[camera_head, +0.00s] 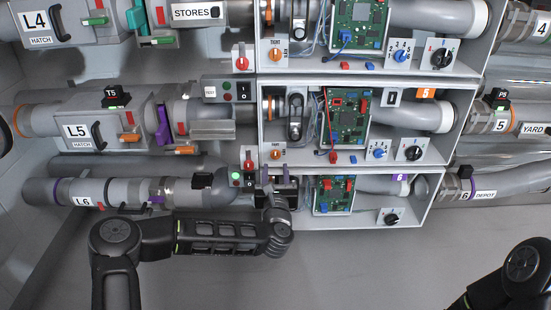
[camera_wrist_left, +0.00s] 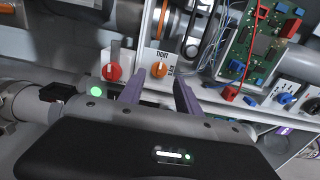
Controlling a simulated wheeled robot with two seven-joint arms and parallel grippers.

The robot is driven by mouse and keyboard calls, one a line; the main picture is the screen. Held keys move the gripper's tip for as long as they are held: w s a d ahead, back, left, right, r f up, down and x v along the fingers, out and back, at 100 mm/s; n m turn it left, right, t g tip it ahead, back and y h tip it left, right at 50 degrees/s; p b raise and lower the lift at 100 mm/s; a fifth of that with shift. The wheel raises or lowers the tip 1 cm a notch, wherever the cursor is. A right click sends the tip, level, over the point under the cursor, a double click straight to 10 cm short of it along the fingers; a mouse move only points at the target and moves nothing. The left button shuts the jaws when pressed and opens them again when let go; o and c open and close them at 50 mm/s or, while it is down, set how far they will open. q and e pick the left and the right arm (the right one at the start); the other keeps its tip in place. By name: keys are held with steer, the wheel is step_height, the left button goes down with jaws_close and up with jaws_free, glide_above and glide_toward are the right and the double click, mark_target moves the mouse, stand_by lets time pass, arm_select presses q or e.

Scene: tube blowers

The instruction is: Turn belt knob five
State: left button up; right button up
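The orange belt knob of row five (camera_head: 277,154) sits on a small white plate at the left end of the cabinet marked 5. In the left wrist view the same orange knob (camera_wrist_left: 159,69) has a white pointer, with the word TIGHT above it. My left gripper (camera_head: 276,171) is just below this knob, its two purple fingers pointing up at the panel. In the left wrist view the fingers (camera_wrist_left: 160,82) are spread with nothing between them, and the knob shows just beyond the tips, between them. Contact cannot be told. My right gripper is out of view.
A red knob (camera_wrist_left: 113,71) stands just left of the orange one. A blue knob (camera_head: 378,152) and a black knob (camera_head: 413,153) are farther right. Row six's cabinet (camera_head: 432,195) lies below, partly hidden by my gripper. Open floor (camera_head: 360,265) is below.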

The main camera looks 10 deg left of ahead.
mark_target(276, 155)
arm_select(q)
steer(key=b+x, duration=0.2)
steer(key=x, duration=0.4)
steer(key=shift+w+f, duration=0.1)
steer(key=shift+w, duration=0.3)
steer(key=shift+w+a, duration=0.1)
steer(key=shift+w, duration=0.25)
steer(key=shift+c, duration=0.2)
jaws_close()
